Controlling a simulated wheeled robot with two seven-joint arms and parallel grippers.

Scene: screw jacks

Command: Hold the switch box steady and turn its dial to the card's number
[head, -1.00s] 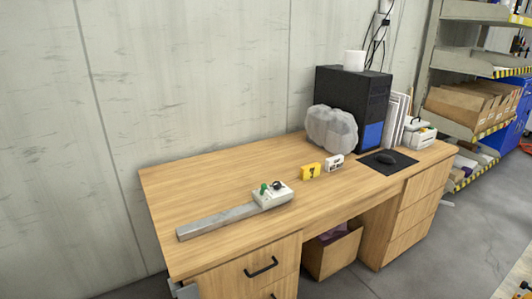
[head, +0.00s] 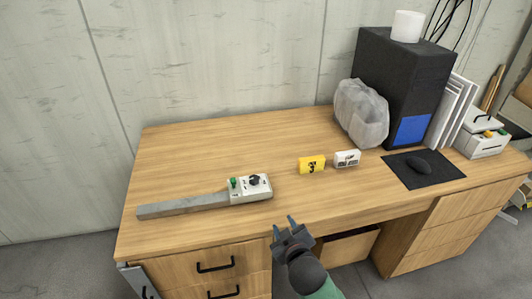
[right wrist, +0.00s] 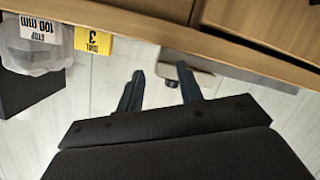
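The pale switch box (head: 263,193) sits on the desk at the end of a long grey bar (head: 185,206). It has a black dial (head: 254,180) and a green part (head: 233,184) on top; the dial's setting is too small to read. The yellow card (head: 311,166) stands to the right of the box; in the right wrist view it reads "DIAL 3" (right wrist: 94,42). My right gripper (head: 284,223) is open and empty at the desk's front edge, in front and right of the box. The box shows beyond its fingers in the wrist view (right wrist: 202,78). My left gripper is not in view.
A white card (head: 347,159), reading "STOP 100 mm" in the wrist view, stands beside the yellow one. A bagged object (head: 362,113), a black computer tower (head: 400,85) and a mouse on a black mat (head: 405,178) are at the right. The desk behind the box is clear.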

